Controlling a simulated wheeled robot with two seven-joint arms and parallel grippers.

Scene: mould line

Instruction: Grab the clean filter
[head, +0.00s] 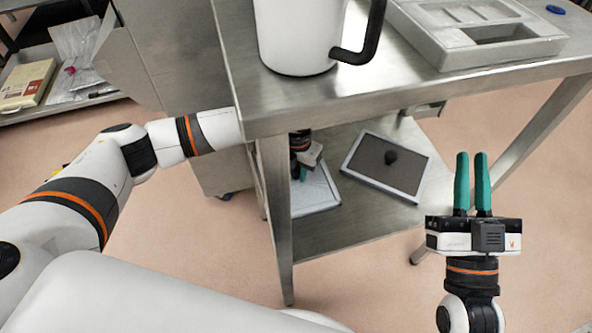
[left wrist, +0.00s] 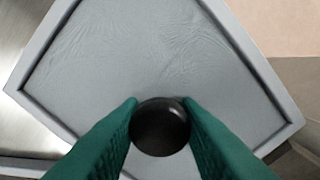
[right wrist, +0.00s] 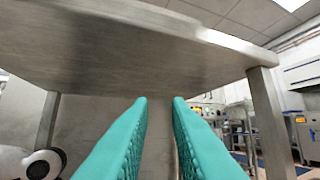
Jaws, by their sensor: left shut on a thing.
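The clean filter, a light grey panel in a frame (head: 318,196), lies on the lower shelf of the steel table, partly hidden by the table's leg and top. It fills much of the left wrist view (left wrist: 165,50). My left gripper (head: 303,174) reaches under the tabletop. In the left wrist view its green fingers (left wrist: 160,125) are shut on the filter's round black knob (left wrist: 160,128). A second filter with a dark brown face and black knob (head: 372,172) lies to the right on that shelf. My right gripper (head: 472,183) is empty, its fingers slightly apart.
The steel tabletop (head: 400,92) overhangs my left forearm. On it stand a white jug (head: 292,35) with a black handle and a grey mould tray (head: 450,45). Table legs (head: 278,220) frame the shelf. The floor at right is clear.

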